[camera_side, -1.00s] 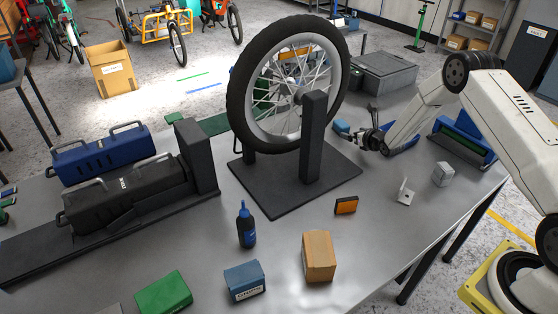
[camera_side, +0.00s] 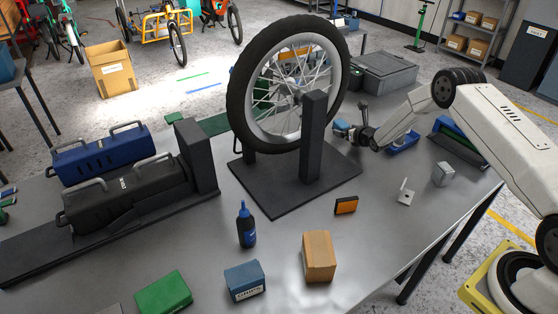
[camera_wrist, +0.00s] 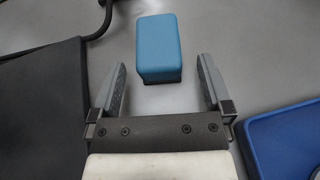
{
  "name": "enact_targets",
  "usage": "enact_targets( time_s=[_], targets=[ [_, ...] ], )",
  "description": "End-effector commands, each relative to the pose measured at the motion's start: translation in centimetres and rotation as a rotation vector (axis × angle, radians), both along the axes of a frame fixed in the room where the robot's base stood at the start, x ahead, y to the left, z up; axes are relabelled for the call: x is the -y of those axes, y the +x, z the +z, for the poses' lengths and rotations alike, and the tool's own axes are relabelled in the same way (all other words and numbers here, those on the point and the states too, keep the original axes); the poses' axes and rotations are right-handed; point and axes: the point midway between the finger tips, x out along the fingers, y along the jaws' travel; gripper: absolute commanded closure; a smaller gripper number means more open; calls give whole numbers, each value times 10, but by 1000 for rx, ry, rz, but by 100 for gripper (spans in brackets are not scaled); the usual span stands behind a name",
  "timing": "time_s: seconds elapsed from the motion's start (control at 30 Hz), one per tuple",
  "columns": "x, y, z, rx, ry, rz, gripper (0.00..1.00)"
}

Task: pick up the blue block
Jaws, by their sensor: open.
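The blue block (camera_wrist: 160,45) is a light blue box with rounded edges, lying on the grey bench. In the wrist view it sits ahead of my gripper (camera_wrist: 161,65), roughly centred between the two fingers. Its near end reaches about level with the fingertips, with bare bench showing on both sides. The fingers are spread wide and hold nothing. In the side view the block (camera_side: 341,126) is right of the wheel stand, just left of my gripper (camera_side: 354,131), which partly overlaps it.
The wheel stand's dark base (camera_side: 280,190) and post (camera_side: 313,140) stand close left of my gripper. A blue tray (camera_side: 404,142) lies just right of it, and also shows in the wrist view (camera_wrist: 282,140). A grey case (camera_side: 385,70) is behind. An orange-faced block (camera_side: 346,205) lies in front.

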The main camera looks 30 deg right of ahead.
Motion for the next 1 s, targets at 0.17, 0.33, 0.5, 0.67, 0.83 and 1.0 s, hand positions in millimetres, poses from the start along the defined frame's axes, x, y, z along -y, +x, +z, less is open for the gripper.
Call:
enact_targets(
  time_s=[0.17, 0.33, 0.5, 0.67, 0.83, 1.0],
  targets=[
    [1, 8, -4, -1, 1, 2, 0],
    [1, 10, -4, -1, 1, 2, 0],
    [1, 10, -4, -1, 1, 1, 0],
    [1, 10, -4, 0, 1, 1, 0],
    [1, 10, -4, 0, 1, 1, 16],
    [2, 10, -4, 0, 0, 1, 70]
  ],
)
